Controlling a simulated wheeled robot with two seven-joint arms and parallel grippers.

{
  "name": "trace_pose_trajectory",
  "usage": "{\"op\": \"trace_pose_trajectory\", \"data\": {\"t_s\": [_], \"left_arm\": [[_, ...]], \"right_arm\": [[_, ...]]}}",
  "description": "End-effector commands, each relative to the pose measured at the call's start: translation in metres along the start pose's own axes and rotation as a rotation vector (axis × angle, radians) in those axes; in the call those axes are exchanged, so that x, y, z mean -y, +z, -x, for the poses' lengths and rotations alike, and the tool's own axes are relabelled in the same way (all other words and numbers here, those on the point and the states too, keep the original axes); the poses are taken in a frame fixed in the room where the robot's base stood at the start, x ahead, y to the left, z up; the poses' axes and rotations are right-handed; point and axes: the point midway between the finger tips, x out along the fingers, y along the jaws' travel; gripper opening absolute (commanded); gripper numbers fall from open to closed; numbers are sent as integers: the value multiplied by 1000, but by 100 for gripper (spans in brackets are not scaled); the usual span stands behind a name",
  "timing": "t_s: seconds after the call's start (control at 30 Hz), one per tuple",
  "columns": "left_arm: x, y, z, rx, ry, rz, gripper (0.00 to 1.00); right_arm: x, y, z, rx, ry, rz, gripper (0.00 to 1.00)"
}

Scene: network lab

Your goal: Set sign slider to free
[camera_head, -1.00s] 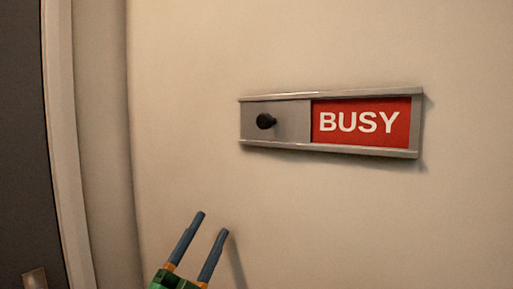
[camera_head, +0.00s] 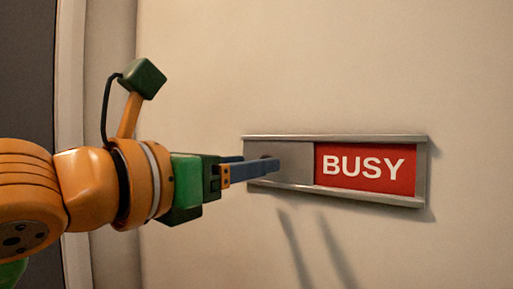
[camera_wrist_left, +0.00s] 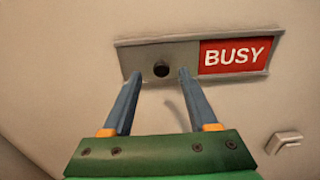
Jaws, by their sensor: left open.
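The sign (camera_head: 420,172) is a grey metal frame on the pale wall, and it also shows in the left wrist view (camera_wrist_left: 122,60). Its red BUSY panel (camera_head: 364,168) shows on the right side. My right gripper is not in view.
The wall (camera_head: 380,70) around the sign is flat and clear. A door frame edge (camera_head: 72,40) stands at the far left. A small light-coloured fitting (camera_wrist_left: 284,142) shows at lower right in the left wrist view.

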Motion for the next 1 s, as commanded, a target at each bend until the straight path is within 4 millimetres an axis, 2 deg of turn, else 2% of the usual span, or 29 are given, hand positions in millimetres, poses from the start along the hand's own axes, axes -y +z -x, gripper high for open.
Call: {"op": "trace_pose_trajectory", "data": {"t_s": [0.03, 0.17, 0.4, 0.6, 0.63, 1.0], "left_arm": [[0, 5, -8, -3, -1, 2, 59], [0, 2, -21, -1, -2, 0, 59], [0, 0, -24, 1, -3, 0, 59], [1, 0, -23, 1, -3, 0, 5], [1, 0, -23, 1, -3, 0, 0], [1, 0, -23, 1, -4, 0, 0]], "right_arm": [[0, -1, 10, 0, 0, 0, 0], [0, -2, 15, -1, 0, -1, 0], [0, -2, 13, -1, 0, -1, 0], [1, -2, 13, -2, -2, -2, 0], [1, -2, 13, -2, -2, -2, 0], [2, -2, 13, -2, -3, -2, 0]]}}
